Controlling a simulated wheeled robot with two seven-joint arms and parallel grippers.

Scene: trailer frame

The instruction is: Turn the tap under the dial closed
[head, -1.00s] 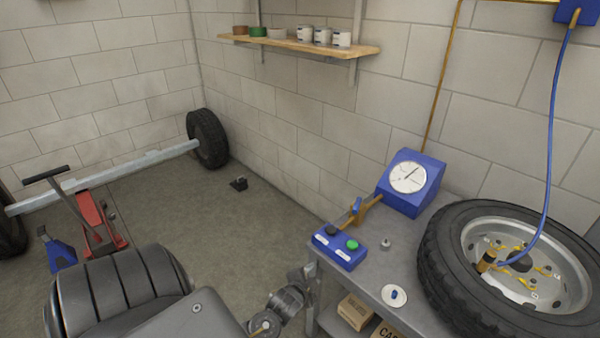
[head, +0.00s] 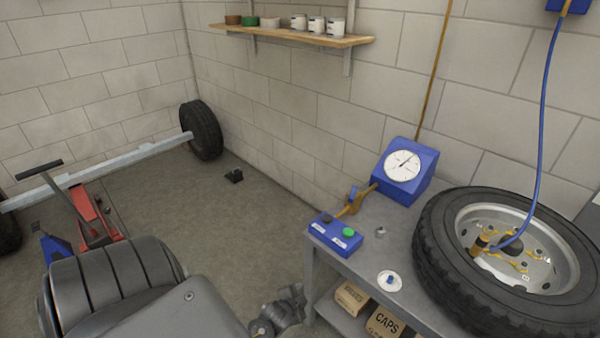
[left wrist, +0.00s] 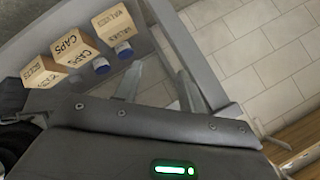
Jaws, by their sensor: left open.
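The dial (head: 403,165) is a white round face on a blue sloped box at the back of the grey bench, against the wall. The tap (head: 354,200) is a brass fitting with a small blue lever, on the brass pipe at the front left of the dial box. The lever's exact angle is too small to tell. My left arm shows at the bottom of the head view, below the bench's left end, away from the tap. My left gripper (left wrist: 160,85) is open and empty in the left wrist view, with the bench's lower shelf beyond. My right gripper is not in view.
A tyre (head: 440,245) lies on the bench's right, with a blue hose. A small white dish (head: 389,281) is near the front edge. Cardboard boxes (head: 352,298) stand on the lower shelf.

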